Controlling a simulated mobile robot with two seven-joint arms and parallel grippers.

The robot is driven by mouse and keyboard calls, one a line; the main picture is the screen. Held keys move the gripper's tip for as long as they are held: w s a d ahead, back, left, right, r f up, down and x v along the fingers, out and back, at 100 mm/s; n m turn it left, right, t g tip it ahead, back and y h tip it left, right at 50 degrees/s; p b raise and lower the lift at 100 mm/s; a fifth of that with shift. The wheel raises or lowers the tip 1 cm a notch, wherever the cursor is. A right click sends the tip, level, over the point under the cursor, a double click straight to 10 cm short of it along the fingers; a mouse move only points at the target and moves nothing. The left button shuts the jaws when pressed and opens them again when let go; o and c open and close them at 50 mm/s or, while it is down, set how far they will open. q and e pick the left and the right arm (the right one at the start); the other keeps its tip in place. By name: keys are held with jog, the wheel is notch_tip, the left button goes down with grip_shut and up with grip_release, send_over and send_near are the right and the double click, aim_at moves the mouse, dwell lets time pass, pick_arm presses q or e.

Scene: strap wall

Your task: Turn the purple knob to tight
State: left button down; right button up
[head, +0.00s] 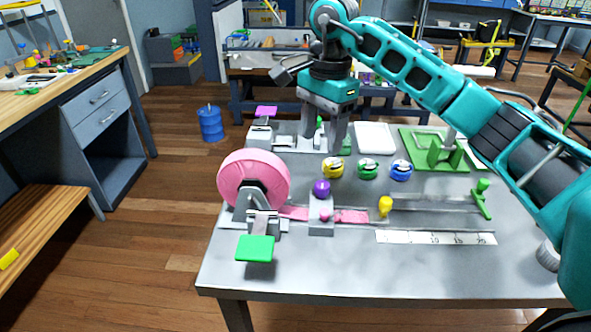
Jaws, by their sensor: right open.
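The purple knob (321,188) sits on top of a small grey block (321,226) near the middle of the table. A pink strap passes at the block, and a small pink ball shows low on its front. Whether the knob is tight or loose cannot be told. My right gripper (322,142) points down with its fingers apart, beyond and above the knob, near the grey fixture at the back. Nothing shows held between its fingers. It is clear of the knob. My left gripper is out of view.
A large pink roll (254,178) stands left of the knob, with a green plate (255,248) in front. Yellow, green and blue striped balls (367,169) sit behind right. A yellow knob (385,205) and a ruler (436,238) are right. The table's front is clear.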

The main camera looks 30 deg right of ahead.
aim_at(322, 184)
jog(key=shift+h, duration=0.3)
jog(key=f, duration=0.8)
jog(key=d+f+b, duration=0.1)
jog(key=f, duration=0.3)
jog(key=shift+w, duration=0.15)
jog(key=c, duration=1)
